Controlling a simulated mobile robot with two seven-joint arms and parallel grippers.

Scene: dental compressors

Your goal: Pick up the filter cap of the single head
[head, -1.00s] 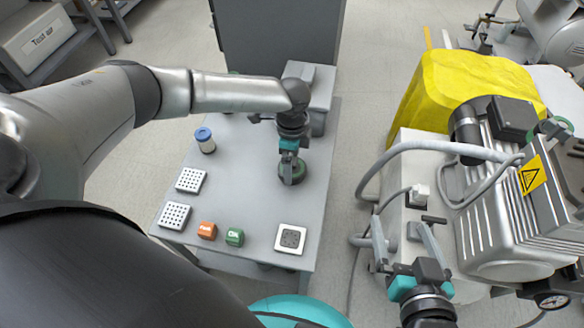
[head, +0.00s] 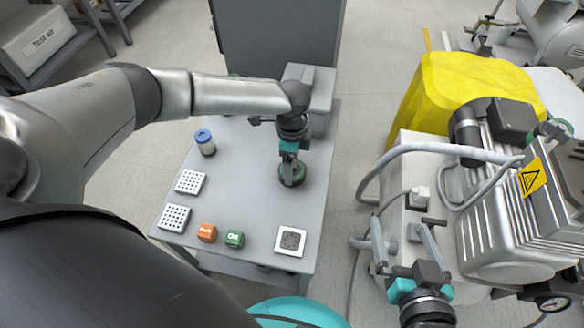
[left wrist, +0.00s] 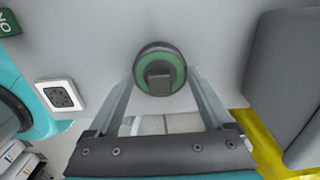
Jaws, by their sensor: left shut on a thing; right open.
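The filter cap (head: 291,174), a round dark piece with a green ring, is at the right part of the grey table. In the left wrist view the cap (left wrist: 159,70) sits between the two fingertips. I cannot tell whether the cap touches the tabletop. My right gripper (head: 402,240) is open and empty, in front of the silver compressor (head: 510,200). Another green ring (head: 552,128) shows on top of that compressor, partly hidden.
A grey box (head: 318,98) stands at the back. A yellow cover (head: 465,90) is right.

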